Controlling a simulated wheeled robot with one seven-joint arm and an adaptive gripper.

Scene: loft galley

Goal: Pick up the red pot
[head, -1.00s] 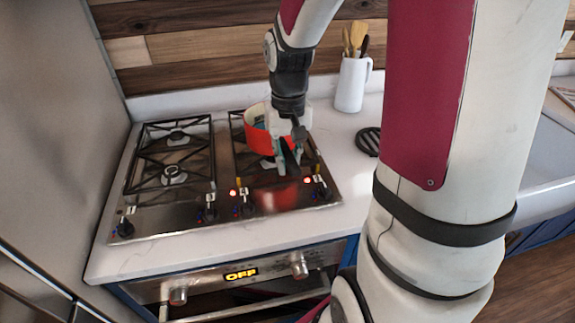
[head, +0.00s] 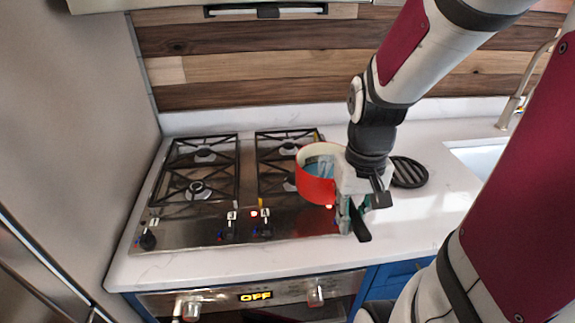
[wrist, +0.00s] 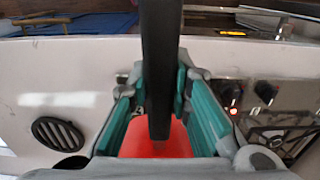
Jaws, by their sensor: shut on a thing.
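The red pot (head: 316,190) has a pale rim and a bluish inside. It is at the right side of the cooktop (head: 190,228) in the head view, upright or nearly so. My gripper (head: 353,215) is beside it on the right, with its fingers pointing down around the pot's dark handle (head: 362,228). In the wrist view the black handle runs between the teal pads of my gripper (wrist: 160,80), which is shut on it. The red pot body (wrist: 180,147) shows below. My gripper hides part of the pot's right side, and I cannot clearly see its base.
A round black trivet (head: 409,172) lies on the white counter (head: 440,205), just right of my gripper. Black grates (head: 200,165) cover the burners to the left. Knobs (head: 148,240) line the cooktop's front. A sink (head: 480,158) is at the right. The front right counter is clear.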

